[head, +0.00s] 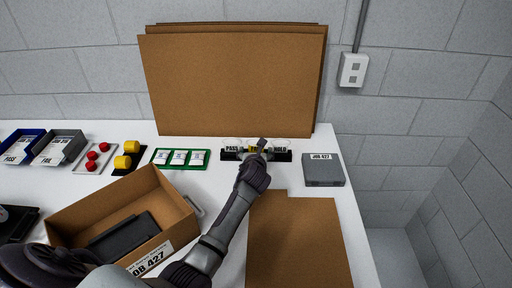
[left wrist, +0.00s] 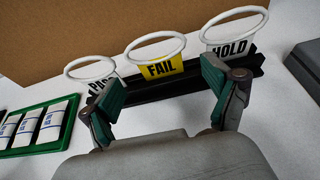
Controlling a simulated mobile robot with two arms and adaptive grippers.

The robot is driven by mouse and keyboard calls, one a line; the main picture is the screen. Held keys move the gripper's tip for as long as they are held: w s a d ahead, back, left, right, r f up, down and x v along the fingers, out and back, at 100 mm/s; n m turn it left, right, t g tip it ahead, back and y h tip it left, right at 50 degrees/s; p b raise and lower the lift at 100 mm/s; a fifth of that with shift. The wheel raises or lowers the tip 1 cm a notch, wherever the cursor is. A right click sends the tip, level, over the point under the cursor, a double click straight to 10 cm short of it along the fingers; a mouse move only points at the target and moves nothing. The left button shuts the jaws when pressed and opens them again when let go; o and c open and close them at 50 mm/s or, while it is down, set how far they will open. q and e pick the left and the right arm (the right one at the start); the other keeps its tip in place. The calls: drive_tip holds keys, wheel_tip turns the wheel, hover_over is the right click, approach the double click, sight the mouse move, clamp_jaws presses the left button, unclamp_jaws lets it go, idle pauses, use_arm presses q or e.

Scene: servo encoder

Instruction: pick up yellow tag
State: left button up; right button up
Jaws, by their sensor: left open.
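The yellow tag (left wrist: 162,68) reads "FAIL" and stands in the middle of a black rack (left wrist: 160,91), with a white ring at its top. On its left is a "PASS" tag (left wrist: 100,87) and on its right a white "HOLD" tag (left wrist: 231,47), each with a white ring. My left gripper (left wrist: 163,84) is open, its green-padded fingers to either side of the yellow tag's line and apart from it. In the head view my left gripper (head: 262,147) is over the rack and partly hides the yellow tag (head: 255,149). My right gripper is not in view.
An open cardboard box (head: 80,208) is front left. Cardboard sheets (head: 235,80) lean on the wall behind.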

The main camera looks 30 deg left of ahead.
sight(256, 147)
use_arm(q)
drive_tip(key=shift+x, duration=1.55)
drive_tip(key=shift+s, duration=0.1)
drive_tip(key=shift+c, duration=0.3)
drive_tip(key=c, duration=0.7)
drive_tip(key=shift+c, duration=0.2)
